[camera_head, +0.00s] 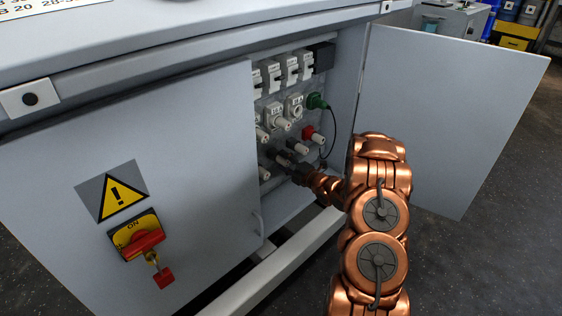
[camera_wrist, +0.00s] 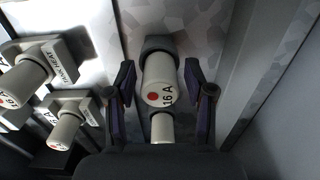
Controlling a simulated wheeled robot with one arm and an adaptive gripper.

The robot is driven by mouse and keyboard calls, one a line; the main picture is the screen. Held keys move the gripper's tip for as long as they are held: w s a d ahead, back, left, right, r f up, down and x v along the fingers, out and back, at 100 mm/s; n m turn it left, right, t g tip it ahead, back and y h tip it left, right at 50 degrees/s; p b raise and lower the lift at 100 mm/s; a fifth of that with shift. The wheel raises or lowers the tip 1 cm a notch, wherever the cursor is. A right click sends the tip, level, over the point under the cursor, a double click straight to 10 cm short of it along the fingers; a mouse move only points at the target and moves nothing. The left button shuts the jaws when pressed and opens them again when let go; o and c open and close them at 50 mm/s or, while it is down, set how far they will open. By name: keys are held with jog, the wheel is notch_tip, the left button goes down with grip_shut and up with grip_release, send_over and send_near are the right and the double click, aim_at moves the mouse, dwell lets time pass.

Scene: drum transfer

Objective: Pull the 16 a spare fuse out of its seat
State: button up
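In the wrist view a white fuse (camera_wrist: 158,68) marked "16 A" with a red dot sits in a dark seat (camera_wrist: 159,43) on the panel. Its thinner white end points toward my wrist. My gripper (camera_wrist: 159,80) is open, with one dark finger on each side of this fuse. A narrow gap shows between each finger and the fuse. In the head view my gripper (camera_head: 284,160) reaches into the open cabinet, low on the fuse panel. I cannot make out this fuse clearly there.
Left in the wrist view are another 16 A fuse (camera_wrist: 25,82) at a "TANK HEAT" label and a smaller fuse (camera_wrist: 67,125). A cabinet wall (camera_wrist: 262,75) stands close on the right. In the head view a green plug (camera_head: 317,101) hangs a cable, and the door (camera_head: 455,110) stands open.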

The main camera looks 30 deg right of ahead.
aim_at(288, 164)
grip_shut()
dwell(0.4)
jog(key=shift+b+v, duration=1.05)
jog(key=shift+v, duration=1.95)
